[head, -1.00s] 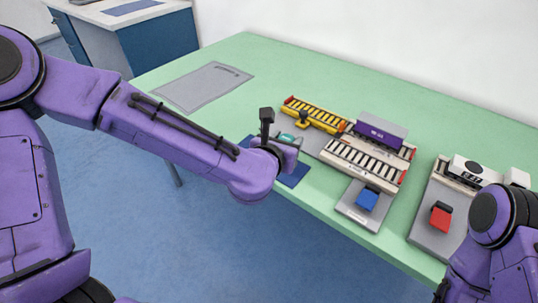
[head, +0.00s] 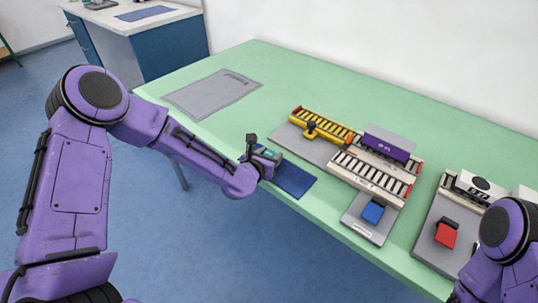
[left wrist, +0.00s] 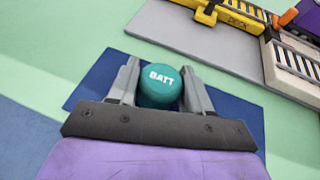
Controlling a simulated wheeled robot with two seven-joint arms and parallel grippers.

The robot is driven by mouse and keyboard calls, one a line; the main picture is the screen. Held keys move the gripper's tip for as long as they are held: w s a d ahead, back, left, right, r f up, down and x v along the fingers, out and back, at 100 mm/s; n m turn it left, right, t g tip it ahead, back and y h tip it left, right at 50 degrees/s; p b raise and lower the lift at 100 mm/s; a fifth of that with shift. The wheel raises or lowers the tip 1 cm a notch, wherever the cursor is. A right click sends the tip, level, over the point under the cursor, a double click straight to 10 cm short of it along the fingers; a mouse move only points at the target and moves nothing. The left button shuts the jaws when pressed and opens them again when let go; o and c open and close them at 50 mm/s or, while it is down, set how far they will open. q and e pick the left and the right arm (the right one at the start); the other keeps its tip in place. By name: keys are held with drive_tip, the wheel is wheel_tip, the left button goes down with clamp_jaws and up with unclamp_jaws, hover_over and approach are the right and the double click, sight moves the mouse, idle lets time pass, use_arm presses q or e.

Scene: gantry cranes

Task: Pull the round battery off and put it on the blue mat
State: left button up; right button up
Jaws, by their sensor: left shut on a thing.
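The round battery (left wrist: 161,84) is a teal cylinder marked BATT. In the left wrist view it sits between the two fingers of my left gripper (left wrist: 160,90), which is shut on it. In the head view only a bit of teal (head: 268,153) shows at my left gripper (head: 267,156). The blue mat (head: 294,180) lies at the table's front edge, and the gripper is over its left end. The mat also shows behind the battery in the left wrist view (left wrist: 243,112). I cannot tell the gap between battery and mat. My right gripper is out of view.
A yellow rail crane (head: 322,122) on a grey base is to the right of the mat. A cream rail (head: 370,172) with a purple block (head: 388,146) and blue pedal (head: 373,211) stands beyond it. A grey mat (head: 212,92) lies at the left, with clear green table between.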

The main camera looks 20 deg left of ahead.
use_arm(q)
drive_tip(key=shift+f, duration=0.2)
drive_tip(key=o, duration=1.2)
drive_tip(key=shift+c, duration=0.2)
drive_tip(key=shift+r, duration=0.1)
